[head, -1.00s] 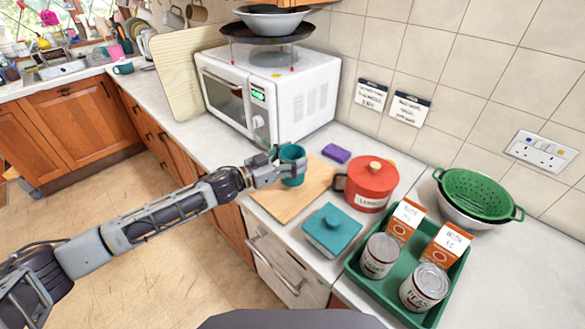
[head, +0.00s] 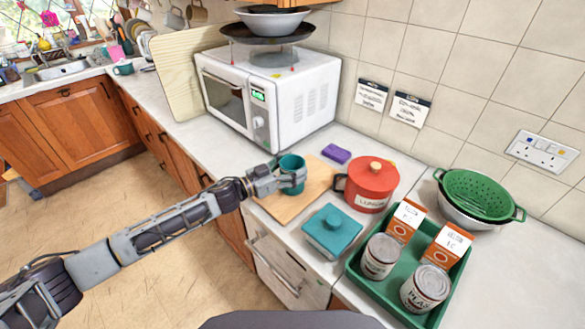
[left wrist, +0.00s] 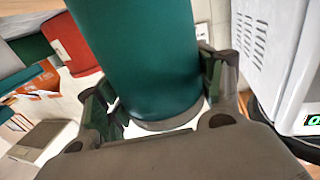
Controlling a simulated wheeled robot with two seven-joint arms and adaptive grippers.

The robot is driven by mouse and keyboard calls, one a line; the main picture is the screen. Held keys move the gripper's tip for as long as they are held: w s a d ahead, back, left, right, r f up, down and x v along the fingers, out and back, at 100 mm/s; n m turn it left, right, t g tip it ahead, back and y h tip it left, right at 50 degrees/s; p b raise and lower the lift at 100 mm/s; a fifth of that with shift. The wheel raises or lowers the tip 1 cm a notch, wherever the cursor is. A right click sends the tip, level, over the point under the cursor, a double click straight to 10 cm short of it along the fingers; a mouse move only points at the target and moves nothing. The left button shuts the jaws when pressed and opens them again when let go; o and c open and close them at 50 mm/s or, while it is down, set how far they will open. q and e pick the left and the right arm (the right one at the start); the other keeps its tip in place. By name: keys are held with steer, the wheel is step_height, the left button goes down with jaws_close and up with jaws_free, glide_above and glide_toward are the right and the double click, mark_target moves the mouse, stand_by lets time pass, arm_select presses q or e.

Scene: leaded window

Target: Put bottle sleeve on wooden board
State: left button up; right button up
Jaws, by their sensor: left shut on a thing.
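The teal bottle sleeve (head: 293,171) is upright in my left gripper (head: 289,180), whose fingers are shut around its lower part. It also fills the upper middle of the left wrist view (left wrist: 145,60), between the two fingers (left wrist: 158,105). In the head view the sleeve is in front of the wooden board (head: 314,187), over its left part. I cannot tell whether its base touches the board. The gripper hides part of the board's left edge. My right gripper is not in view.
A red pot (head: 371,186) stands right of the board, with a purple sponge (head: 336,153) behind. A teal lidded dish (head: 332,231) is in front. The white microwave (head: 290,105) is behind. A green tray (head: 402,302) holds cans and cartons.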

arm_select(q)
steer(key=shift+f, duration=0.1)
steer(key=o, duration=1.1)
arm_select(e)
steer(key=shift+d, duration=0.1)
arm_select(q)
steer(key=shift+a, duration=0.1)
